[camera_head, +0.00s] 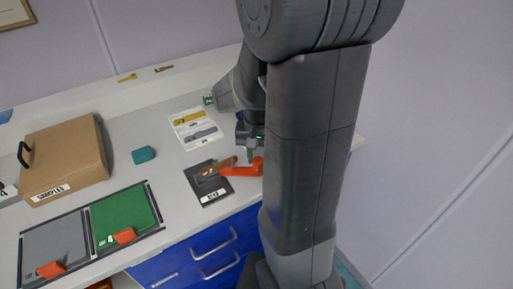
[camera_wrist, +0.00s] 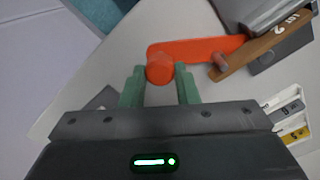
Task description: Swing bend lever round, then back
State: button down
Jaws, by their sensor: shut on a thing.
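The orange bend lever (camera_head: 241,170) lies over a dark fixture plate (camera_head: 211,193) near the front of the counter, with a brown strip (camera_head: 214,169) beside it. In the wrist view the lever (camera_wrist: 205,48) runs to the right from its round knob (camera_wrist: 160,68). My gripper (camera_wrist: 160,80) has its green fingers on either side of the knob and is shut on it. In the head view my gripper (camera_head: 249,155) is at the lever's right end, partly hidden by my arm. The brown strip (camera_wrist: 262,42) meets the lever's far end near a small pin.
Blue drawers (camera_head: 200,258) are below the counter edge.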

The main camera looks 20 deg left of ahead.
jog(key=shift+s+d+m, duration=0.2)
jog(key=shift+s+m, duration=0.75)
jog(key=shift+m, duration=0.05)
jog(key=c, duration=1.1)
grip_release()
jog(key=shift+s, duration=0.1)
jog(key=shift+r, duration=0.1)
notch_tip(320, 180, up, 14)
jog(key=p, duration=0.1)
jog(key=shift+f, duration=0.2)
jog(key=shift+f, duration=0.1)
notch_tip(320, 180, down, 14)
jog(key=shift+r+b, duration=0.1)
jog(key=shift+b, duration=0.4)
jog(key=shift+r, duration=0.1)
